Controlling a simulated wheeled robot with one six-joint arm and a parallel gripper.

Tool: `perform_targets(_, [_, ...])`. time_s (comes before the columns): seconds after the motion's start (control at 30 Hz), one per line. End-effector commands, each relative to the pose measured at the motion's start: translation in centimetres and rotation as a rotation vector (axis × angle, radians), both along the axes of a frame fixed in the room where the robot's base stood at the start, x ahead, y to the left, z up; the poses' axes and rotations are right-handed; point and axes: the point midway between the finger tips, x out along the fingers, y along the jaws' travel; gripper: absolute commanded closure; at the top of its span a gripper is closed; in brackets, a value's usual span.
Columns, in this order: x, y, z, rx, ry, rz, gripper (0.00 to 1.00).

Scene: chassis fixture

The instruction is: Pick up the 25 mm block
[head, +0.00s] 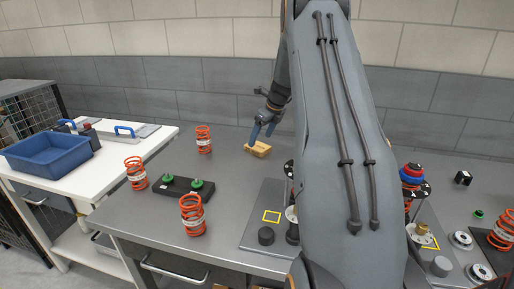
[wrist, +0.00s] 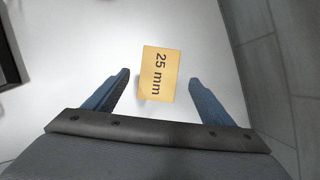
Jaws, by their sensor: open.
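The 25 mm block (wrist: 160,72) is a yellow-orange block with "25 mm" printed on its top face. It lies on the grey bench top, and in the head view the block (head: 259,150) is at the back of the bench, left of my arm. My gripper (head: 262,133) is just above and beside the block in the head view. In the wrist view my gripper (wrist: 160,78) is open, with one blue finger on each side of the block's near part. Gaps show between the block and both fingers, and the jaws hold nothing.
A plate with a yellow square (head: 272,217) lies nearer. A blue bin (head: 48,155) is on the white table. A wall runs behind the bench.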

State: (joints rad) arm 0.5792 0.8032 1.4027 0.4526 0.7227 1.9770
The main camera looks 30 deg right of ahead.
Motion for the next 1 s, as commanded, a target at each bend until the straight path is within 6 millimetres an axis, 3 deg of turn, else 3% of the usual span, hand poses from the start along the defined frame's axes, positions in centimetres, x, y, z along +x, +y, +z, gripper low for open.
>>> perform_targets(0.3, [1.0, 0.6, -3.6, 0.000, 0.001, 0.001, 0.23])
perform_targets(1.0, [1.2, 0.6, -4.3, 0.000, 0.000, 0.001, 0.23])
